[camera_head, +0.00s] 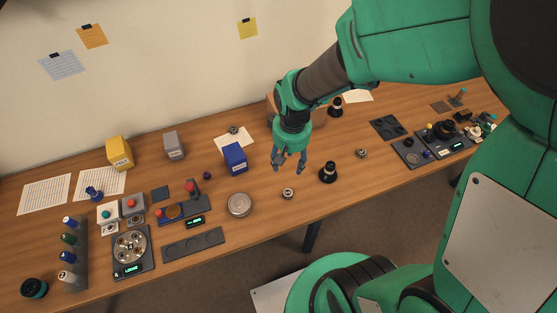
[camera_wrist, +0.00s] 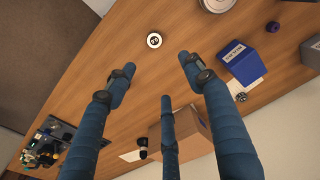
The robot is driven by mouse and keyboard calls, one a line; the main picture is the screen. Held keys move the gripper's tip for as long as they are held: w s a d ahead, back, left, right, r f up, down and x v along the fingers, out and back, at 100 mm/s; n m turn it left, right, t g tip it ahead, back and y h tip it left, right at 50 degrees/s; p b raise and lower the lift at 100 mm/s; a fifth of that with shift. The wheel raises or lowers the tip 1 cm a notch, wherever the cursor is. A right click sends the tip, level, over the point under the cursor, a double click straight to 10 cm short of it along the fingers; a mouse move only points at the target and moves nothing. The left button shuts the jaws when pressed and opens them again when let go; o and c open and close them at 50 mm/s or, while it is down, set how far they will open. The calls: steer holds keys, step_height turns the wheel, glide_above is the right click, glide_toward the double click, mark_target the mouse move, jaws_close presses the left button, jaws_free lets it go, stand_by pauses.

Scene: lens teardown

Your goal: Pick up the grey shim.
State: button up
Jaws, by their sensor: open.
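I cannot pick out the grey shim with certainty in either view. A small round silver-and-dark part (camera_head: 288,193) lies alone on the table in front of my gripper, and it also shows in the wrist view (camera_wrist: 154,40). It is too small to tell whether it is the shim. My gripper (camera_head: 290,163) hangs over the middle of the table with its blue fingers pointing down. In the wrist view my gripper (camera_wrist: 157,64) has its fingers spread, with only bare wood between the tips. It is open and empty.
A blue labelled box (camera_head: 234,158) stands left of my gripper, and a round silver tin (camera_head: 238,204) lies front left. A black stepped part (camera_head: 328,172) stands close on the right. A cardboard box (camera_wrist: 190,135) is behind. Bare wood surrounds the small round part.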

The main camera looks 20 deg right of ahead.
steer(key=shift+g, duration=0.4)
step_height(320, 180, down, 5)
steer(key=shift+d+f+p, duration=0.1)
steer(key=shift+d+p, duration=0.05)
steer(key=shift+p, duration=0.3)
steer(key=b, duration=0.2)
glide_above(288, 193)
steer(key=shift+w+f, duration=0.15)
steer(key=shift+f, duration=4.1)
steer(key=shift+f+b, duration=0.8)
steer(key=shift+f, duration=1.8)
steer(key=shift+c, duration=0.3)
steer(key=c, duration=1.2)
